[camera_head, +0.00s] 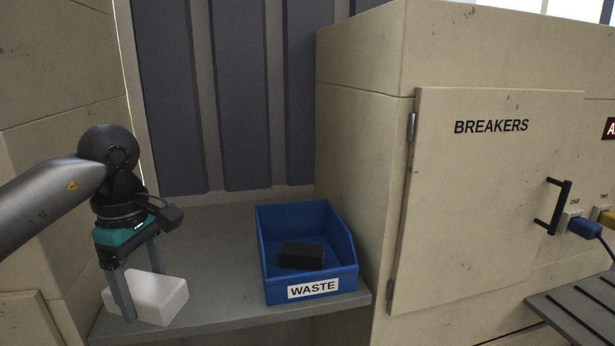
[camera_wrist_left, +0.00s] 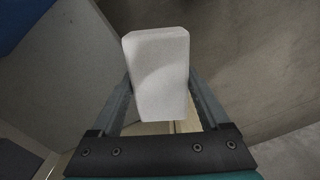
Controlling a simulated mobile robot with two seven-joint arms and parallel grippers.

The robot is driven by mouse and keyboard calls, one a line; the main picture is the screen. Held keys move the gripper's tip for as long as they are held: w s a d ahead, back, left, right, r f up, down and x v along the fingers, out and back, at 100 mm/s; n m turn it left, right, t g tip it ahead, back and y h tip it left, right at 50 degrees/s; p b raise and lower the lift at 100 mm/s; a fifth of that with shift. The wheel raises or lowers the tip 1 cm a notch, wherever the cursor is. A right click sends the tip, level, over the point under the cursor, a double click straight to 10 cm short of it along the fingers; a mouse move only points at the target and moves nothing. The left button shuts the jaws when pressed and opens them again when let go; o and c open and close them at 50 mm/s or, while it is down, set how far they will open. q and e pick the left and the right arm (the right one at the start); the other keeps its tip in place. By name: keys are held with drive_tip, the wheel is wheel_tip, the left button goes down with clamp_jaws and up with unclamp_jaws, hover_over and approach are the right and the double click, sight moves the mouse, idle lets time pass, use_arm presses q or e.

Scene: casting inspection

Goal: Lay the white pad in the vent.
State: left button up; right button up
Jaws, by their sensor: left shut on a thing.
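The white pad (camera_head: 158,298) is a pale block with rounded edges at the left end of the grey shelf. My left gripper (camera_head: 140,292) points down and is shut on it, with one finger on each side. In the left wrist view the pad (camera_wrist_left: 158,72) stands out between the fingers of the left gripper (camera_wrist_left: 160,85). I cannot tell whether the pad touches the shelf or hangs just above it. No vent can be made out in either view. My right gripper is not in view.
A blue bin (camera_head: 345,250) marked WASTE stands on the grey shelf (camera_head: 222,290), with a dark block (camera_head: 301,256) inside. A beige cabinet marked BREAKERS (camera_head: 480,200) with a black handle (camera_head: 553,207) stands at right. The shelf between pad and bin is clear.

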use_arm(q)
drive_tip(key=s+d+f+m+b, duration=0.4)
drive_tip(key=s+f+m+b, duration=0.1)
drive_tip(key=f, duration=0.5)
drive_tip(key=s+d+f+m+b, duration=0.5)
drive_tip(key=f+m+b, duration=0.3)
drive_tip(key=f+m, duration=0.2)
drive_tip(key=shift+s+f+m, duration=0.25)
drive_tip(key=shift+m, duration=0.05)
drive_tip(key=shift+d+f, duration=0.1)
